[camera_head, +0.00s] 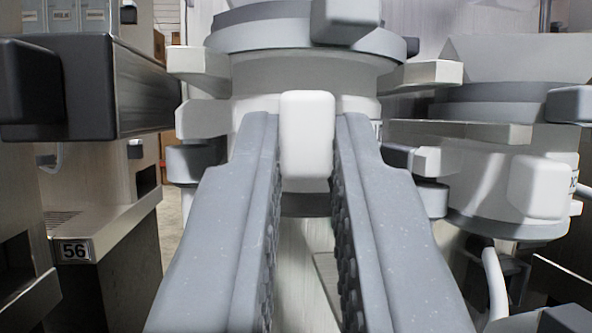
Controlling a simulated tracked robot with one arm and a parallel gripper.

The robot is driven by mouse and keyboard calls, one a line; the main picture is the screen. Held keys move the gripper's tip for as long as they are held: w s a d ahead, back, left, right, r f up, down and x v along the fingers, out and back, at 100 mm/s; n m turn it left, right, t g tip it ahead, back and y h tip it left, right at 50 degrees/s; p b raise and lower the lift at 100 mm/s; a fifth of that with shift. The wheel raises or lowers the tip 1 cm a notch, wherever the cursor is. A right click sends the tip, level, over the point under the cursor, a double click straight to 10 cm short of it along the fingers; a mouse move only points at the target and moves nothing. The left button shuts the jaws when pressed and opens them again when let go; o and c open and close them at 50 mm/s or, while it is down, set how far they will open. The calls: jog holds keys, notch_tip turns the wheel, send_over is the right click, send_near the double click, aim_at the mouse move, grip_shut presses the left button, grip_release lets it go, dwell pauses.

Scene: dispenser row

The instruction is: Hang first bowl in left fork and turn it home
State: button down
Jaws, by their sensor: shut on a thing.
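The first bowl (260,78) is white and round with a grey collar, upright in the middle of the view. Its white block handle (307,135) points toward me. My gripper (308,122) is shut on this handle, one grey finger on each side. Pale metal prongs of the left fork (198,118) show beside the bowl at its left, and similar metal parts show at its right. The bowl appears to sit between them. Whether it bears on the fork or is locked cannot be told. My fingers hide part of the bowl's lower front.
A second white bowl (480,185) with a block handle (540,187) hangs at the right, close by. At the left stands a metal dispenser cabinet (125,195) with a dark block (35,85) and a plate marked 56 (76,251). A narrow strip of floor shows between.

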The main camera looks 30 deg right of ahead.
jog(key=shift+w+a+r+h+p, duration=0.15)
jog(key=shift+h+p, duration=0.15)
jog(key=shift+p, duration=0.25)
jog(key=shift+a+m+g+h+p, duration=0.1)
jog(key=shift+m+g+h+p, duration=0.3)
jog(key=shift+g+h+p, duration=0.25)
jog(key=shift+w+a+m+h+p, duration=0.15)
jog(key=shift+m+h+p, duration=0.15)
jog(key=shift+p, duration=0.35)
jog(key=shift+f+g+h, duration=0.2)
jog(key=shift+g+h, duration=0.05)
jog(key=shift+g, duration=0.1)
jog(key=shift+w+a+r+m+g+h+p, duration=0.1)
jog(key=shift+a+r+m+g+h+p, duration=0.2)
jog(key=shift+p, duration=0.55)
jog(key=shift+w+a+f+m+g+h+p, duration=0.1)
jog(key=shift+w+m+g+h+p, duration=0.05)
jog(key=shift+m+g+h+p, duration=0.55)
jog(key=shift+w+a+f+m+g+h+p, duration=0.1)
jog(key=shift+w+a+m+g+h+p, duration=0.1)
jog(key=shift+g+h+p, duration=0.5)
jog(key=shift+w+a+m+g+h+p, duration=0.15)
jog(key=shift+m+g+h+p, duration=0.25)
jog(key=shift+p, duration=0.6)
jog(key=shift+d, duration=0.15)
jog(key=c, duration=1.4)
grip_release()
